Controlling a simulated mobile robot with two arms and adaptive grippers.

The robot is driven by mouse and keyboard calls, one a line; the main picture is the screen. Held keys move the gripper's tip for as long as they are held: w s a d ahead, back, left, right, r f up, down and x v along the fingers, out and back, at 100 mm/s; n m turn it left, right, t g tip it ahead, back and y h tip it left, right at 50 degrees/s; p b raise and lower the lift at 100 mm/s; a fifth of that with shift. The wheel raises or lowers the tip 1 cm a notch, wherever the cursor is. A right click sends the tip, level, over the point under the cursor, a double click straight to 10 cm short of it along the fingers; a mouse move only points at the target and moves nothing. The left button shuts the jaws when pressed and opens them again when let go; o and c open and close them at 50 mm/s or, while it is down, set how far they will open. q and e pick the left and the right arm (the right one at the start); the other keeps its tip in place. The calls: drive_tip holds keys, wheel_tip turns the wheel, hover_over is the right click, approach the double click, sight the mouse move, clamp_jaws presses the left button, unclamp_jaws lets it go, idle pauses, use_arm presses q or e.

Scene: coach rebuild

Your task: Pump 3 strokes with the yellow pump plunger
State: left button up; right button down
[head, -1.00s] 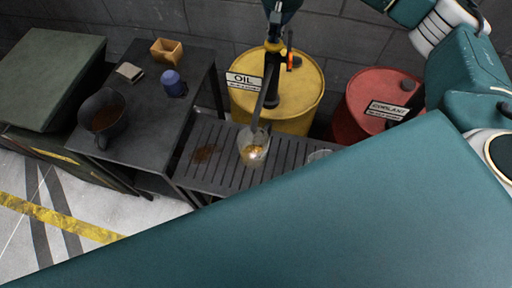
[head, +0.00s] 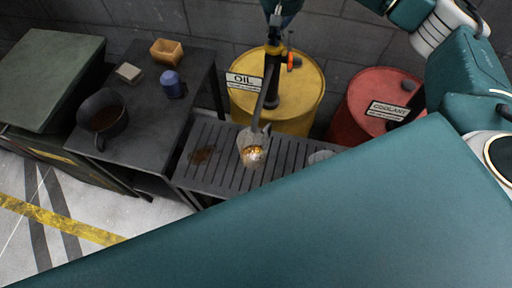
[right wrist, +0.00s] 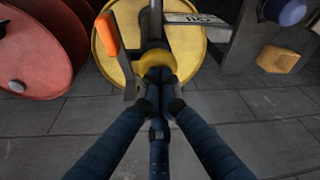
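The yellow pump plunger (head: 274,48) shows as a yellow collar on the dark pump standing on the yellow oil drum (head: 312,88). My right gripper (head: 277,17) is above it at the top of the head view. In the right wrist view my right gripper's fingers (right wrist: 159,88) close together at the yellow plunger part (right wrist: 156,62); the grip itself is partly hidden by the fingers. The pump's spout (head: 264,108) slants down to a clear beaker (head: 253,152) holding some amber liquid on the slatted grate. My left gripper is not in view.
A red coolant drum (head: 358,112) stands right of the oil drum. An orange-handled piece (right wrist: 107,34) sits close beside the pump. A dark side table (head: 150,135) holds a funnel (head: 103,116), a blue cup and small boxes. A large teal part of mine covers the lower right.

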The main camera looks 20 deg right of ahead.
drive_tip(key=shift+s+f, duration=0.1)
drive_tip(key=shift+w+p+v, duration=0.25)
drive_tip(key=shift+p+v, duration=0.5)
drive_tip(key=shift+v, duration=0.45)
drive_tip(key=shift+w+p+v, duration=0.25)
drive_tip(key=shift+p+v, duration=0.55)
drive_tip(key=shift+v, duration=0.4)
drive_tip(key=shift+w+p+v, duration=0.25)
drive_tip(key=shift+p+v, duration=0.5)
drive_tip(key=shift+v, duration=0.45)
drive_tip(key=shift+w, duration=0.15)
drive_tip(key=shift+s+b+x, duration=0.2)
drive_tip(key=shift+b+x, duration=0.6)
drive_tip(key=shift+x, duration=0.25)
drive_tip(key=shift+s+b+x, duration=0.25)
drive_tip(key=shift+b+x, duration=0.55)
drive_tip(key=shift+x, duration=0.3)
drive_tip(key=shift+s+b+x, duration=0.2)
drive_tip(key=shift+b+x, duration=0.6)
drive_tip(key=shift+x, duration=0.25)
drive_tip(key=shift+s+f+b, duration=0.2)
drive_tip(key=shift+f+b, duration=0.1)
drive_tip(key=shift+f, duration=0.25)
drive_tip(key=shift+r, duration=0.15)
drive_tip(key=shift+w+r+p, duration=0.2)
drive_tip(key=shift+r+p, duration=2.2)
drive_tip(key=shift+r, duration=1.3)
